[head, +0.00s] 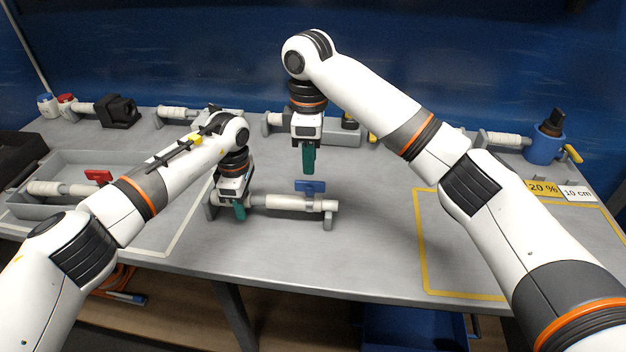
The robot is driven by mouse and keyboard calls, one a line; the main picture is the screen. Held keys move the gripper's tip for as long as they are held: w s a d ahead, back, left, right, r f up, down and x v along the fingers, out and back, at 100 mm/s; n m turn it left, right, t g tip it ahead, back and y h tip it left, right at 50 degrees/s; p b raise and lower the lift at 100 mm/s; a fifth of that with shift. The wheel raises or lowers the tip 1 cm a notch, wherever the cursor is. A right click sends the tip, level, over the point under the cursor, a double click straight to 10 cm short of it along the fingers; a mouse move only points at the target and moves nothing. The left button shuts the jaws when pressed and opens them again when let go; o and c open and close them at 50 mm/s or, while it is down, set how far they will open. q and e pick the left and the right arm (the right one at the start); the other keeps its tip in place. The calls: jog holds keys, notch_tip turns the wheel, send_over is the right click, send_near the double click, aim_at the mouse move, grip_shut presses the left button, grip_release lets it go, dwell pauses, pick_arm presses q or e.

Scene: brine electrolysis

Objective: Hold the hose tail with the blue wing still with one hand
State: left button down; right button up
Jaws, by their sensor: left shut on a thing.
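The hose tail (280,202) is a white horizontal tube lying in a low grey holder (328,222) at the middle of the table. Its blue wing (310,187) stands up from the tube, right of its middle. My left gripper (240,210) has teal fingers and is shut on the left part of the hose tail, hiding that section. My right gripper (308,160) points straight down just above the blue wing, with a small gap visible. Its fingers overlap in this view, so their opening is unclear.
A grey tray (75,160) with a red-winged piece (98,177) is at left. Other white fittings (178,113), a black block (120,110) and a blue cup (543,147) line the back. A yellow-outlined area (470,245) at right is mostly clear, partly covered by my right arm.

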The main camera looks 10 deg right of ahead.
aim_at(310, 181)
jog(key=shift+f, duration=2.9)
grip_shut()
